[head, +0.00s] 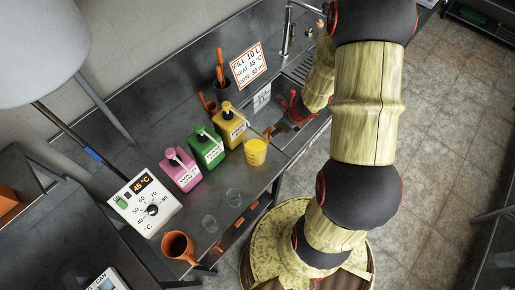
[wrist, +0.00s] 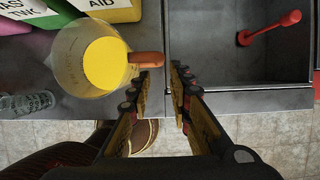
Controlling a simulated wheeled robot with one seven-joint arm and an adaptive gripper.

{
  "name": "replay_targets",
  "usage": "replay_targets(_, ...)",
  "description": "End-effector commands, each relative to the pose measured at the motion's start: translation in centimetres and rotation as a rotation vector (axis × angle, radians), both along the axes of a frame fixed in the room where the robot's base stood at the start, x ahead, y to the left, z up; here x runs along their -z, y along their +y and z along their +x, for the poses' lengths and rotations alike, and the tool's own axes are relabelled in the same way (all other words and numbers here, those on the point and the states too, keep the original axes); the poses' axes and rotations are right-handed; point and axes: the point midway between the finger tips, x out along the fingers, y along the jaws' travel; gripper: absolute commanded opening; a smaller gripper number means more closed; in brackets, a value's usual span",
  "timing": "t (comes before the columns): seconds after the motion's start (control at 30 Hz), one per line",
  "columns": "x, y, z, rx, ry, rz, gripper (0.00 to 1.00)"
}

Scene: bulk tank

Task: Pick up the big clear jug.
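The big clear jug (head: 255,151) stands on the steel counter, with yellow liquid inside. In the wrist view the jug (wrist: 62,62) is at the upper left, its orange handle (wrist: 147,60) pointing right. My gripper (wrist: 162,74) is open, its two fingers apart with the counter edge showing between them. The handle's end lies just ahead of the left fingertip and reaches toward the gap. I cannot tell if they touch. In the head view the fingers are hard to make out.
Yellow (head: 230,126), green (head: 206,147) and pink (head: 181,170) pump bottles stand beside and behind the jug. A sink with a red lever (wrist: 268,28) is to the right.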

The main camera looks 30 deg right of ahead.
Motion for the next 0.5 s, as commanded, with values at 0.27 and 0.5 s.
replay_targets(0.27,3.2,0.5,1.2,-0.005,-0.001,0.000,0.20)
replay_targets(0.5,5.6,0.9,2.1,-0.007,0.000,0.000,0.20)
